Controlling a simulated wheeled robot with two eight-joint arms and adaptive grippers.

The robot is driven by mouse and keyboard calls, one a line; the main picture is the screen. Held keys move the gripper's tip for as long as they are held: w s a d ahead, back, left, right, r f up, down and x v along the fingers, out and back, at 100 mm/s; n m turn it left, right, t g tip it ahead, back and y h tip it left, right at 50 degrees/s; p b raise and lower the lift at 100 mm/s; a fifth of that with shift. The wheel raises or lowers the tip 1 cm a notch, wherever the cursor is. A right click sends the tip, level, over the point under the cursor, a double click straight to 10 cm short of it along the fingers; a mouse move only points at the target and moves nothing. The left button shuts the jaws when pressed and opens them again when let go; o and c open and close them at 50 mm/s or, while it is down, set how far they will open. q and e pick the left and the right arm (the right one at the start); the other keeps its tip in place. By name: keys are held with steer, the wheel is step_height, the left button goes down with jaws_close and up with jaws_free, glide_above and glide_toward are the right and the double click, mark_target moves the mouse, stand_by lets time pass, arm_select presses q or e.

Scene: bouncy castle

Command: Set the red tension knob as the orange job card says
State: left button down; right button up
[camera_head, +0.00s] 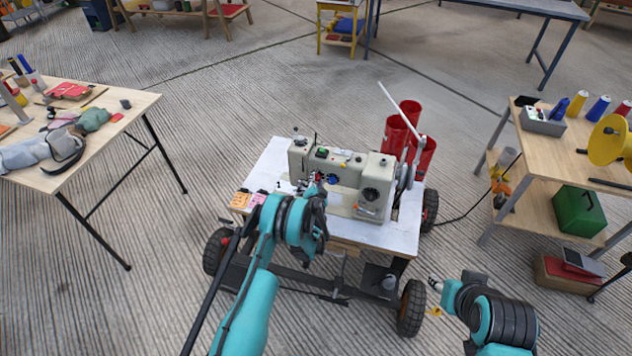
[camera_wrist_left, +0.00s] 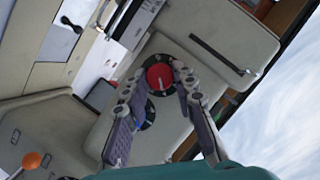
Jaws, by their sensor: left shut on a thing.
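A cream sewing machine (camera_head: 341,178) stands on a white-topped wheeled cart. In the left wrist view, the red tension knob (camera_wrist_left: 160,77) sits on a black round dial on the machine's face, with a light pointer mark on it. My left gripper (camera_wrist_left: 161,74) has its two fingers on either side of the red knob and is shut on it. In the head view my left gripper (camera_head: 317,184) is at the machine's front and largely covers the knob. The orange job card (camera_head: 240,200) lies at the cart's left front corner; its writing is too small to read. My right gripper (camera_head: 436,287) is low at the right, away from the machine.
A pink card (camera_head: 257,200) lies beside the orange one. Red cylinders (camera_head: 410,125) stand behind the machine. A wooden table (camera_head: 130,103) with cloth is at the left, and a workbench (camera_head: 540,150) with spools at the right. The floor between is mostly clear.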

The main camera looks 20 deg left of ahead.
arm_select(q)
steer(key=shift+r, duration=0.1)
stand_by(0.4)
steer(key=c, duration=1.2)
jaws_free()
step_height(320, 180, up, 10)
steer(key=shift+f, duration=0.1)
